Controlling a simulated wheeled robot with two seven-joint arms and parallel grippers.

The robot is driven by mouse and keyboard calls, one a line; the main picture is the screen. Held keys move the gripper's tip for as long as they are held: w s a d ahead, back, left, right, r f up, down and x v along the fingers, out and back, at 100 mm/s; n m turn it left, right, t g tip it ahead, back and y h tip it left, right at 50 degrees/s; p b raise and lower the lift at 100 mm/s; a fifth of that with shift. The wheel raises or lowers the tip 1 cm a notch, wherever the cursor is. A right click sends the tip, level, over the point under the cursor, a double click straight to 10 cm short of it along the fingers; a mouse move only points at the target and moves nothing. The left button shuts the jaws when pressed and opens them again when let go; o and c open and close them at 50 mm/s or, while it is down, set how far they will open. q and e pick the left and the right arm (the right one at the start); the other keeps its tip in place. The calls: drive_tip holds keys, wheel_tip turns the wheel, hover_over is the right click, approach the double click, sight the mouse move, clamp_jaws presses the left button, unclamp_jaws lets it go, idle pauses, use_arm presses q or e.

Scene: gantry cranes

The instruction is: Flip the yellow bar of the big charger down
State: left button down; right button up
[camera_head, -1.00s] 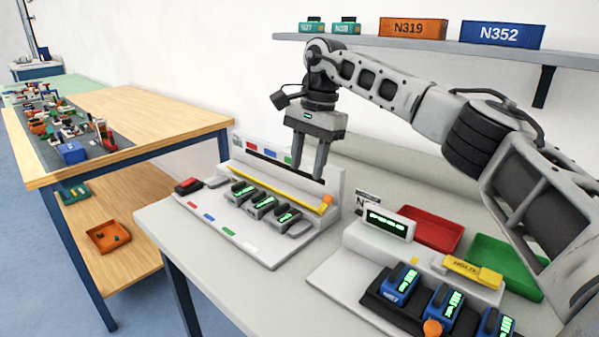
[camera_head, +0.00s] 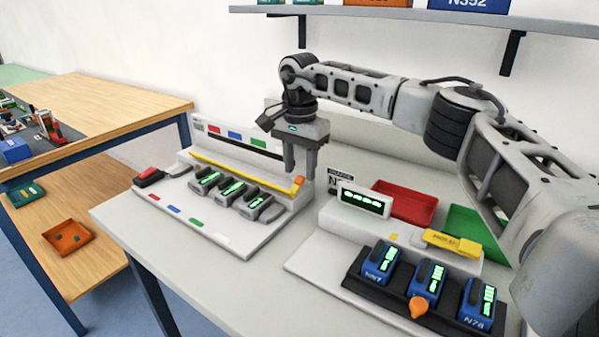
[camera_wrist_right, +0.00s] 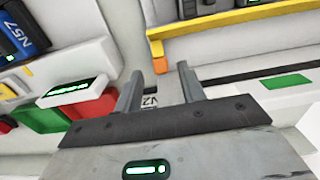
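The big charger (camera_head: 235,235) is a white station on the table, with a long yellow bar (camera_head: 240,170) running in front of its raised back part. The bar has an orange end (camera_head: 299,181) at its right. In the right wrist view the yellow bar (camera_wrist_right: 240,18) runs along the top. My right gripper (camera_head: 299,174) is open and empty, pointing down at the orange end. In the right wrist view its fingertips (camera_wrist_right: 160,70) stand on either side of the orange end; I cannot tell whether they touch it. My left gripper is not in view.
Several grey devices (camera_head: 230,190) with green displays sit in the charger. A smaller station (camera_head: 320,258) with blue devices (camera_head: 381,262) stands at the right. Behind it are a red tray (camera_head: 405,205) and a green tray (camera_head: 475,232). A wall shelf (camera_head: 400,14) hangs above.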

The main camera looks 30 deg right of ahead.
drive_tip(key=shift+f, duration=1)
clamp_jaws()
